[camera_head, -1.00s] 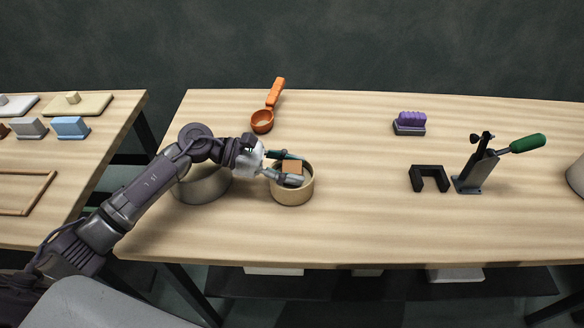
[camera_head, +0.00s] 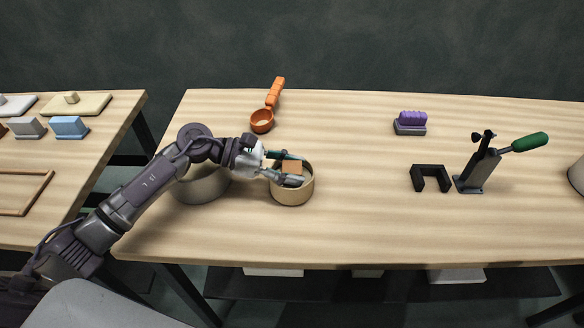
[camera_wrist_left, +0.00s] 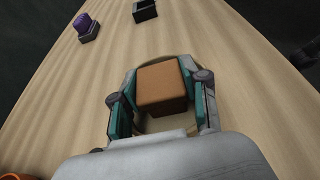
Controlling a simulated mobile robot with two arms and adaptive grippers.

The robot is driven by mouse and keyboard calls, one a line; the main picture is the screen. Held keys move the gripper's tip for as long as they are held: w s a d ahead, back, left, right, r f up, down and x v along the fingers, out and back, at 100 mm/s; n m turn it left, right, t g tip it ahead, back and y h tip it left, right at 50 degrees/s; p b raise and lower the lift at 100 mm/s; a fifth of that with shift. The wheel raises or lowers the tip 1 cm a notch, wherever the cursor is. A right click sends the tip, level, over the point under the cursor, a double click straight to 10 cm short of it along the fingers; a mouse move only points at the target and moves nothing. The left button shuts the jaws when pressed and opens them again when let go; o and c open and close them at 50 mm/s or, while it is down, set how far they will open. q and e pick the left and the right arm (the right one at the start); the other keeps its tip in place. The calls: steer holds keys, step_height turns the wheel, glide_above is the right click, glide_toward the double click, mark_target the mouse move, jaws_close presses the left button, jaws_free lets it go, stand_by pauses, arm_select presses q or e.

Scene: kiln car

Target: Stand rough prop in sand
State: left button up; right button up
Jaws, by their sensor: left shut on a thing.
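The prop is an orange-brown block (camera_head: 291,167) with a square top. It shows large between the fingers in the left wrist view (camera_wrist_left: 162,87). My left gripper (camera_head: 289,168) is shut on it, one teal-padded finger on each side. The block is over or inside the mouth of a round tan pot (camera_head: 293,194); its lower end is hidden by the pot and a finger. Part of the pot's rim and pale inside shows around the block in the wrist view. I cannot tell whether the block touches sand. My right gripper is not in view.
A larger grey-tan pot (camera_head: 203,187) stands behind my left forearm. An orange scoop (camera_head: 263,120) lies behind. A purple-topped brush (camera_head: 410,123), a black U-shaped block (camera_head: 430,178) and a green-handled clamp (camera_head: 478,170) stand at the right. The middle of the table is clear.

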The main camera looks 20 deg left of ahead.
arm_select(q)
steer(key=shift+f+b, duration=0.3)
steer(key=shift+f, duration=0.05)
stand_by(0.3)
steer(key=o, duration=1.2)
steer(key=shift+o, duration=0.2)
steer(key=shift+w+a+r, duration=0.1)
steer(key=shift+a+r, duration=0.05)
steer(key=shift+a, duration=0.2)
steer(key=shift+a, duration=0.15)
steer(key=shift+s+b+v, duration=0.2)
steer(key=shift+b+v, duration=0.15)
steer(key=shift+v, duration=0.55)
